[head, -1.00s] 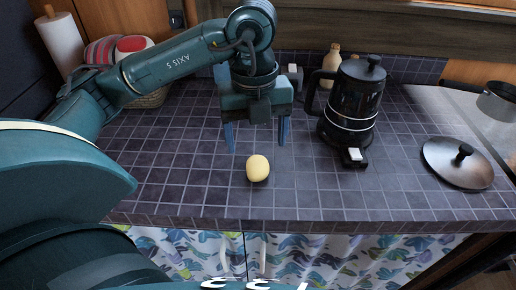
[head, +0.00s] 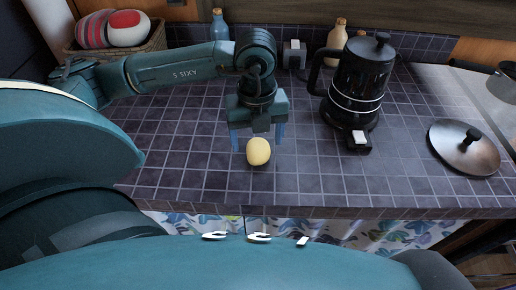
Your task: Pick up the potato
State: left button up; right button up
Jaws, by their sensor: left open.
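The potato (head: 258,152) is a small, pale yellow, rounded thing on the dark tiled counter (head: 310,185), near its front edge. My left gripper (head: 257,141) is open, with its two blue fingers pointing down. In the picture the potato shows between and slightly below the fingertips. The fingers look apart from it, and the gap in depth is hard to tell. My right gripper is not in view.
A black kettle (head: 357,85) stands right of the gripper. A dark pot lid (head: 463,148) lies further right. A basket (head: 115,47), a blue bottle (head: 219,27) and a pale bottle (head: 337,40) stand at the back. The counter left of the potato is clear.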

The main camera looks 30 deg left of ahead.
aim_at(258, 145)
pick_arm(q)
jog(key=shift+w+f, duration=0.15)
jog(key=shift+f, duration=0.75)
jog(key=shift+w+f, duration=0.1)
jog(key=shift+f, duration=0.8)
jog(key=c, duration=1.1)
jog(key=shift+r, duration=0.1)
